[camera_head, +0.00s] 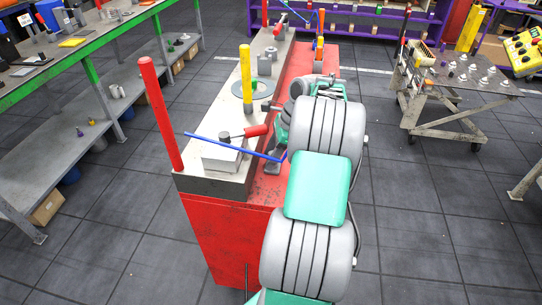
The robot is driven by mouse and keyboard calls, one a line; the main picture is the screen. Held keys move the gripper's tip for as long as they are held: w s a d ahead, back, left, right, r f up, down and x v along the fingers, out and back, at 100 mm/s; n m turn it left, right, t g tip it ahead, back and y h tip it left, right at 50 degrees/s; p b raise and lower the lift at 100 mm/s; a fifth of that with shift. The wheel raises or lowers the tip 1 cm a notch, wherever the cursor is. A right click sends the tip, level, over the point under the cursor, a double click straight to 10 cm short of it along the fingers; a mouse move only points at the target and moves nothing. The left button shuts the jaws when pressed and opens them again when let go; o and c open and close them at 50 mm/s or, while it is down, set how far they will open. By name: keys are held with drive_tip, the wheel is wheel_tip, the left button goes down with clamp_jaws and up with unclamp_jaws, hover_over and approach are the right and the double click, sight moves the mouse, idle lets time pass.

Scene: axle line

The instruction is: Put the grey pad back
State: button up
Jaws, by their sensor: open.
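A pale grey flat block (221,157) lies near the front end of the long bench top. It may be the grey pad, but I cannot tell for sure. A grey round disc (262,90) lies farther back, around the foot of a yellow post. My gripper (273,164) is low over the right side of the bench, right of the block and apart from it. It is partly hidden by my arm. It is open, and I see nothing held in it.
A red post (160,115) stands at the bench's front left corner and a yellow post (246,72) behind. A metal cart (450,85) with small parts stands right. Open floor lies between.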

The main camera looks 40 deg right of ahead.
drive_tip(key=p+v, duration=0.5)
drive_tip(key=v, duration=0.7)
drive_tip(key=shift+p, duration=0.3)
